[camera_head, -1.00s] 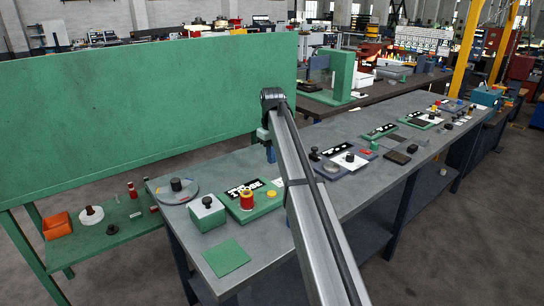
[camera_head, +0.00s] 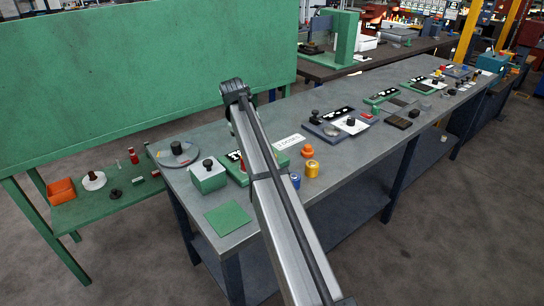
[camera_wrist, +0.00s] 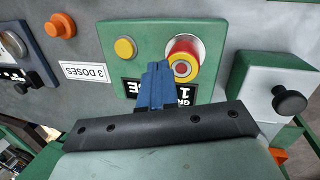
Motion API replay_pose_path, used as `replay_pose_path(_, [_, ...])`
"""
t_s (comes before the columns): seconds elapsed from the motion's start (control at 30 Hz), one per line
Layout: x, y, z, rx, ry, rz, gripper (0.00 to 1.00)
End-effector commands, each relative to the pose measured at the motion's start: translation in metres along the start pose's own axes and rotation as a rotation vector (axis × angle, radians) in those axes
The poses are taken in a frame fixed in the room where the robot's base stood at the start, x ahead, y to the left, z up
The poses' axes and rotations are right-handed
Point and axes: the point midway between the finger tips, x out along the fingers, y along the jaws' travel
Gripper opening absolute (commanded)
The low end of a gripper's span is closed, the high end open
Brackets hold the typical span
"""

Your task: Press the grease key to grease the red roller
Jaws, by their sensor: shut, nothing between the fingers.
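In the wrist view a green panel (camera_wrist: 205,30) carries a yellow round button (camera_wrist: 125,48) and a red roller (camera_wrist: 186,48) with a yellow ring around its red centre. A black label, upside down, partly reads "GR... 1". I take the yellow button to be the grease key. My gripper's blue fingers (camera_wrist: 157,68) are shut and empty over the panel, between button and roller in the picture and covering part of the label. I cannot tell whether the tips touch the panel. In the head view my arm hides the roller, button and fingers; a panel edge (camera_head: 234,170) shows.
A green box (camera_head: 208,173) with a black knob stands left of the panel. On the right are a "3 DOSES" card (camera_head: 288,142), an orange knob (camera_head: 307,151), a yellow cylinder (camera_head: 312,169) and a blue one (camera_head: 295,181). A green mat (camera_head: 228,217) lies in front.

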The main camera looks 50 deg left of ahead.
Motion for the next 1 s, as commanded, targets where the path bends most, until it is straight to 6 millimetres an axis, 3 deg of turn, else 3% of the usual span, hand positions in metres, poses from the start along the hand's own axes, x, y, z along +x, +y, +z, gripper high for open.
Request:
replay_pose_path(0.07, [0.005,0.004,0.009,-0.046,-0.009,0.084,0.00])
replay_pose_path(0.27, [0.001,0.046,0.026,-0.265,-0.061,0.359,0.00])
replay_pose_path(0.47, [-0.015,0.079,0.021,-0.509,-0.128,0.539,0.00])
replay_pose_path(0.7, [-0.019,0.085,0.015,-0.668,-0.152,0.574,0.00])
replay_pose_path(1.0, [-0.018,0.085,0.015,-0.694,-0.160,0.571,0.00])
